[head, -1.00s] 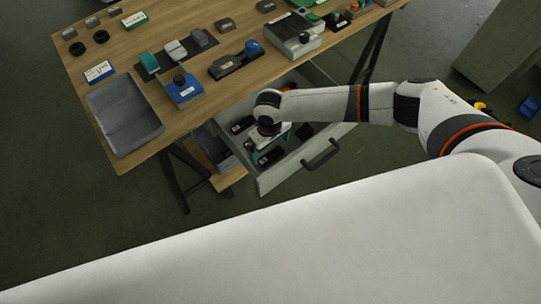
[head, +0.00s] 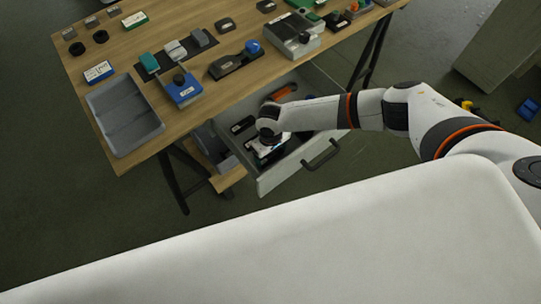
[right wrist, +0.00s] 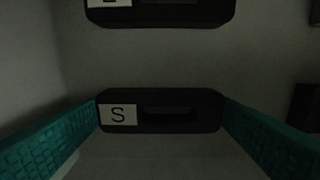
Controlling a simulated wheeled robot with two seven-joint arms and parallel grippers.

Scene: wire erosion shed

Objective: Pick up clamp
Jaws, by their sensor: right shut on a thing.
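A black clamp (right wrist: 170,112) with a white label reading "S" lies between the teal fingers of my right gripper (right wrist: 160,115) in the right wrist view. One finger touches each end of it, so the gripper is shut on it. It is down low inside the open drawer (head: 290,169). In the head view my right gripper (head: 266,148) reaches into the drawer and largely hides what it holds. A second black labelled piece (right wrist: 160,12) lies apart from it at the top of the wrist view. My left gripper is not in view.
The drawer has a dark handle (head: 320,155) on its front and holds an orange item (head: 285,91). The wooden table (head: 200,100) above carries a grey tray (head: 122,114), a blue box (head: 184,90) and several small tools. Drawer walls surround the gripper.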

